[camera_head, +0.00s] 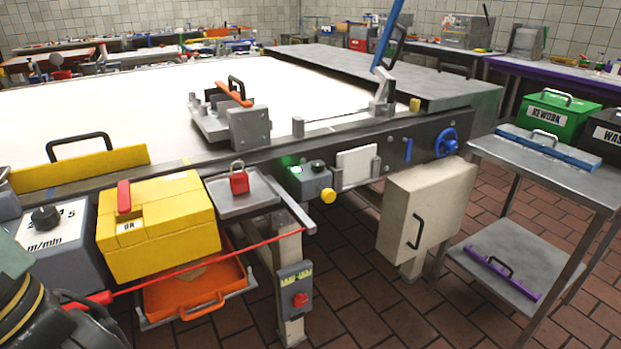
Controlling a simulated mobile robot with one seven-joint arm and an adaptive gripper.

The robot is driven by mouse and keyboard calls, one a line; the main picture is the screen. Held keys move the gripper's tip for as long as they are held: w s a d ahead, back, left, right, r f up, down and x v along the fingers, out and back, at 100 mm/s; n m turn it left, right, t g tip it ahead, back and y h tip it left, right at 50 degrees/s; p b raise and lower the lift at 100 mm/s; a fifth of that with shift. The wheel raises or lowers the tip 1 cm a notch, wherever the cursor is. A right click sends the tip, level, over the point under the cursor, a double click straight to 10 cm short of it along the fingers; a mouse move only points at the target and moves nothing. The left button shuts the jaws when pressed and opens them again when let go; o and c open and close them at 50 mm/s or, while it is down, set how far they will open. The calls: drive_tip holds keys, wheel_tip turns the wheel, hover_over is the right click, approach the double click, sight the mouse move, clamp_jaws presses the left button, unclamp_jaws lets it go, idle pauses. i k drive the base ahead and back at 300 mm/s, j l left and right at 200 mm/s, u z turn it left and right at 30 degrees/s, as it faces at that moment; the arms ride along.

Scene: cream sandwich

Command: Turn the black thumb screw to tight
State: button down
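I cannot tell for sure which part is the black thumb screw. One small black knob (317,166) sits on top of a grey box with a green light and a yellow button, on the front side of the machine. Another black knob (45,217) sits on the grey speed box marked m/min at the left. How tight either is cannot be seen. A grey clamp-like fixture (249,128) with black and orange handles stands on the machine's front rail. Dark parts of my arm seem to show at the lower left; my gripper's fingers are not visible.
A yellow box (160,230) and an open orange drawer (195,290) stick out at the front left. A red padlock (239,180) stands on a small grey tray. A blue handwheel (446,142) is at the right. A metal cart (560,165) stands right; brick floor lies clear between.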

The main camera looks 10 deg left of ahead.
sight(317, 166)
drive_tip(key=u, duration=0.4)
drive_tip(key=i+l+u, duration=0.25)
drive_tip(key=l+u, duration=0.2)
drive_tip(key=l, duration=0.25)
drive_tip(key=i+l+u, duration=0.1)
drive_tip(key=l+u, duration=0.15)
drive_tip(key=l, duration=0.15)
drive_tip(key=i+l, duration=0.1)
drive_tip(key=l, duration=0.3)
drive_tip(key=i+l, duration=0.1)
drive_tip(key=l, duration=0.3)
drive_tip(key=l+u, duration=0.1)
drive_tip(key=l, duration=0.3)
drive_tip(key=i, duration=0.05)
